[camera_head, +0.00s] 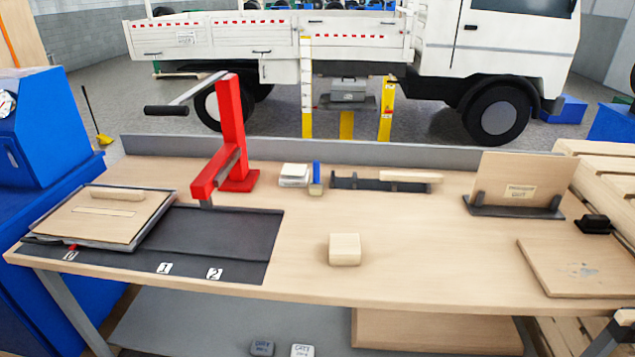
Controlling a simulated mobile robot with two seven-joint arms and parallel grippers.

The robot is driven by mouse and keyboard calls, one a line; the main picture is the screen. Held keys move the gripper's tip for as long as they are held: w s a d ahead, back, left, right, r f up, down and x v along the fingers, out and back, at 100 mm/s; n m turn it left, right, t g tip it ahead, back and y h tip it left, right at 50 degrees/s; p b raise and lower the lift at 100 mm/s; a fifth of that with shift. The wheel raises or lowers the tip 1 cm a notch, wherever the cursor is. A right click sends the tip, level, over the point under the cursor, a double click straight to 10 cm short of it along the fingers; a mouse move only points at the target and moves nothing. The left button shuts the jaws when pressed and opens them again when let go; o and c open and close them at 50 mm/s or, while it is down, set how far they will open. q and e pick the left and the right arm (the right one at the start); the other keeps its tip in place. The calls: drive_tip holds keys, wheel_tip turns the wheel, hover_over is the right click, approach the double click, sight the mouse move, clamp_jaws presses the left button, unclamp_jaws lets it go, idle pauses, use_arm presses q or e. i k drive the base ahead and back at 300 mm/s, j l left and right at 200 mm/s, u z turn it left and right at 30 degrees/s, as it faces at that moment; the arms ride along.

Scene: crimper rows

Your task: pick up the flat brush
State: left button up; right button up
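I cannot tell for sure which thing is the flat brush. A small upright blue piece with a tan lower end (316,177) stands at the back middle of the workbench (300,260), and it may be the brush. A pale wooden bar (410,176) lies along the right part of a low dark rack (352,183) just right of it and could be a brush handle. Both are small in view and their bristles cannot be made out. Neither of my grippers can be made out in the head view.
A red lever press (232,130) stands left of the middle. A board with a wooden handle (117,194) lies on a dark mat (230,235). A pale block (345,249) sits mid-bench. A propped board (520,185) and a flat board (575,265) are right. The front middle is mostly clear.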

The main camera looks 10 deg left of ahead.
sight(316, 185)
drive_tip(key=i+j, duration=0.2)
drive_tip(key=i+j+z, duration=0.1)
drive_tip(key=z, duration=0.3)
drive_tip(key=j+z, duration=0.25)
drive_tip(key=z, duration=0.2)
